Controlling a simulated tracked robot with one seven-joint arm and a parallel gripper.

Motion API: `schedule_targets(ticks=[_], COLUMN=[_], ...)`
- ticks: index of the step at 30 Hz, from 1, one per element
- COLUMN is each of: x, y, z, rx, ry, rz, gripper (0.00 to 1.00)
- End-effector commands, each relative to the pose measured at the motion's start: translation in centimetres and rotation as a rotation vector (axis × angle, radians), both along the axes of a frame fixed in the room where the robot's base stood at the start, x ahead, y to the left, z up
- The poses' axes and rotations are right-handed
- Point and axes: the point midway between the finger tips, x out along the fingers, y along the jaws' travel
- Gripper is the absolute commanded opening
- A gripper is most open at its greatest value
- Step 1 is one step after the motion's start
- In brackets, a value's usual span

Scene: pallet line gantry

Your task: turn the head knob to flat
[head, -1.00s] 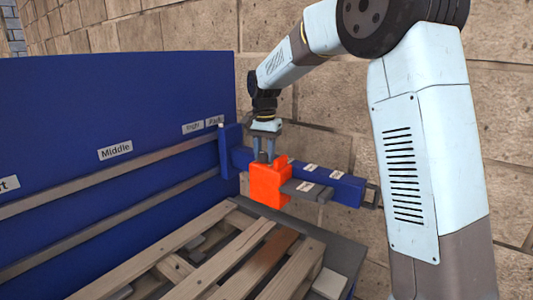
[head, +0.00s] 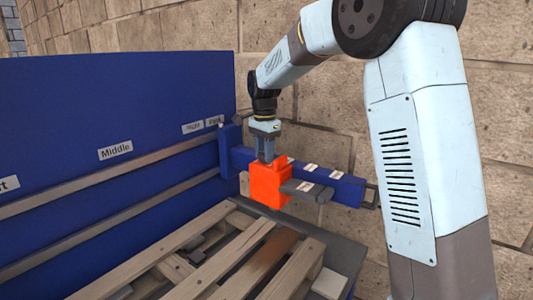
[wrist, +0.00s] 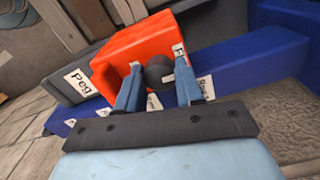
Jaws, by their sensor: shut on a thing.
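The orange head (head: 269,188) hangs on the blue crossbar (head: 345,188) at the end of the blue panel. Its dark round knob (wrist: 158,72) shows in the wrist view between the two blue fingers. My gripper (head: 265,157) points down from above and is shut on the knob, which the fingers hide in the head view. In the wrist view, one label on the grey part beside the head (wrist: 140,48) reads "Peg" (wrist: 80,83). Another beside the right finger begins with "Fl" and is partly covered. Other labels near the fingers are partly hidden. I cannot tell exactly which label the knob faces.
A wooden pallet (head: 215,268) lies below the head, to its left and front. The blue panel (head: 110,110) with rails and labels stands at the left. A stone wall (head: 335,80) is close behind the arm.

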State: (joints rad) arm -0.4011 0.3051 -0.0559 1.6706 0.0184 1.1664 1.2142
Motion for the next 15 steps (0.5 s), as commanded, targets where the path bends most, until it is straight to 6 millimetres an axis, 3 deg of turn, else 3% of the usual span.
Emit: schedule_targets(ticks=[7,8,15], x=[0.02,0.03,0.01], y=[-0.01,-0.02,-0.02], z=[0.06,0.06,0.03], rx=[0.001,0.001,0.000], ry=[-0.001,-0.001,0.000], rz=[-0.001,-0.001,0.000], gripper=[0.06,0.38,0.61])
